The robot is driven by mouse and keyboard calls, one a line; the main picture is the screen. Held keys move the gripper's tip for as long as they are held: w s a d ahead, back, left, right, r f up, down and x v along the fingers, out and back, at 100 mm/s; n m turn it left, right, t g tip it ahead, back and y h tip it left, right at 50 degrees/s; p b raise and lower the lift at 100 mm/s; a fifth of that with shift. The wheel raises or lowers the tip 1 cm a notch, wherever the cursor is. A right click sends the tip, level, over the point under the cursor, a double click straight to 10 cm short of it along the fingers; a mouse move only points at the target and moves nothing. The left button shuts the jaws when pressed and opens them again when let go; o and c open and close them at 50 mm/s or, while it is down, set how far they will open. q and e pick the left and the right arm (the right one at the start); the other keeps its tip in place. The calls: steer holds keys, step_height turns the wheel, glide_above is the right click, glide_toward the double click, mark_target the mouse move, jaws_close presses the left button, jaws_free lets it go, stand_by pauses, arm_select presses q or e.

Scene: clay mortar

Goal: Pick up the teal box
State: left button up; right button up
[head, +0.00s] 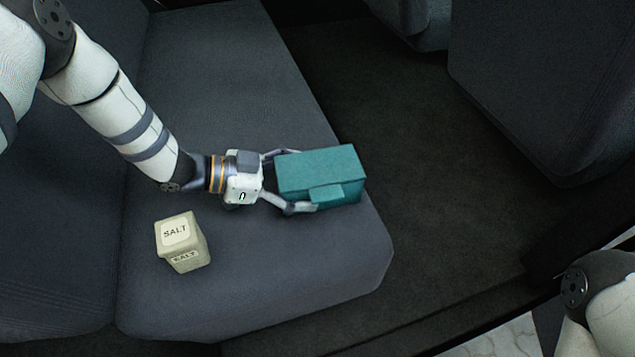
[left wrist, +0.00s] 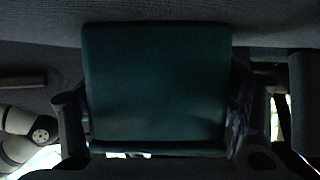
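The teal box (head: 318,170) is at the outer edge of the grey seat in the head view, its latch flap facing the front. My left gripper (head: 301,179) reaches it from the left, with one finger along its far side and one along its near side. In the left wrist view the teal box (left wrist: 155,85) fills the space between the two fingers (left wrist: 157,115), which look pressed to its sides. I cannot tell whether its underside touches the seat. My right gripper is out of view; only part of my right arm shows at the bottom right.
A cream salt box (head: 182,242) stands on the seat (head: 270,290), nearer the camera than my left gripper. Beyond the seat edge is a dark, empty floor (head: 440,180). Another dark seat (head: 560,80) stands at the upper right.

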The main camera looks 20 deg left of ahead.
arm_select(q)
steer(key=c, duration=0.7)
